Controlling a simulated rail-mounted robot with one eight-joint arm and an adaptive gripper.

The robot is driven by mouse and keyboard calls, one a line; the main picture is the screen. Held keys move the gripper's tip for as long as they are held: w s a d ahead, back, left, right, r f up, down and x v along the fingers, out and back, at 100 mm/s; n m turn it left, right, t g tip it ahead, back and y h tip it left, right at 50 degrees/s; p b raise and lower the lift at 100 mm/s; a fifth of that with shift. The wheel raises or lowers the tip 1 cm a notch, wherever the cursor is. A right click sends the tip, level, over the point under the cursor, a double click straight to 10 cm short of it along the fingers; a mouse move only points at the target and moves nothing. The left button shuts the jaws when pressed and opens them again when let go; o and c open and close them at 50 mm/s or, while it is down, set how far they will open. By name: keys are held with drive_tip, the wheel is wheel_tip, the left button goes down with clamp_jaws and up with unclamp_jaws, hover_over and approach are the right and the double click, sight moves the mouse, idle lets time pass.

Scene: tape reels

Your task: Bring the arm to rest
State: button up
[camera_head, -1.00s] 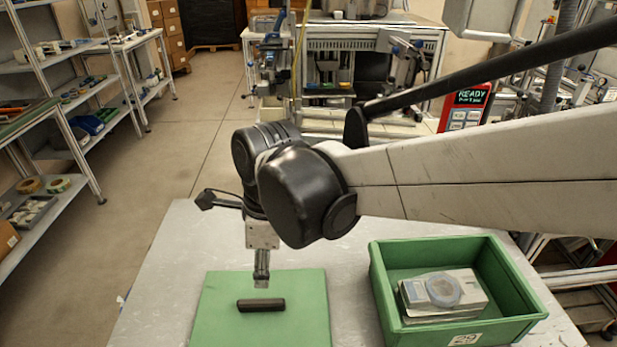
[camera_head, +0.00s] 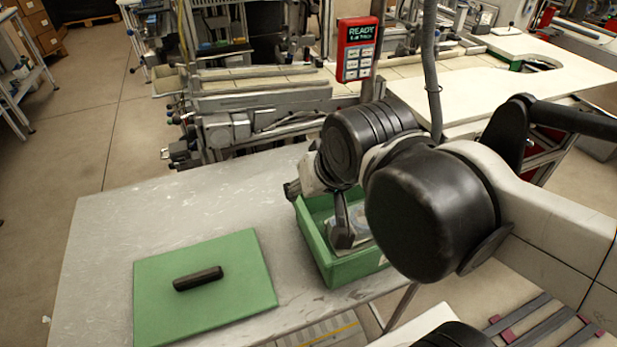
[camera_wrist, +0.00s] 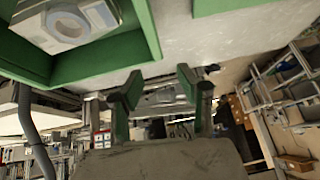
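A dark bar (camera_head: 198,278) lies on a green mat (camera_head: 240,265) at the left of the grey table (camera_head: 100,230). A red sign reading READY (camera_head: 357,50) and workshop machinery stand behind. The table's back left is bare.

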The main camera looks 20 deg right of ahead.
drive_tip(key=shift+s+d+n, duration=0.25)
drive_tip(key=shift+d+n, duration=0.4)
drive_tip(key=shift+n, duration=0.05)
idle(1.0)
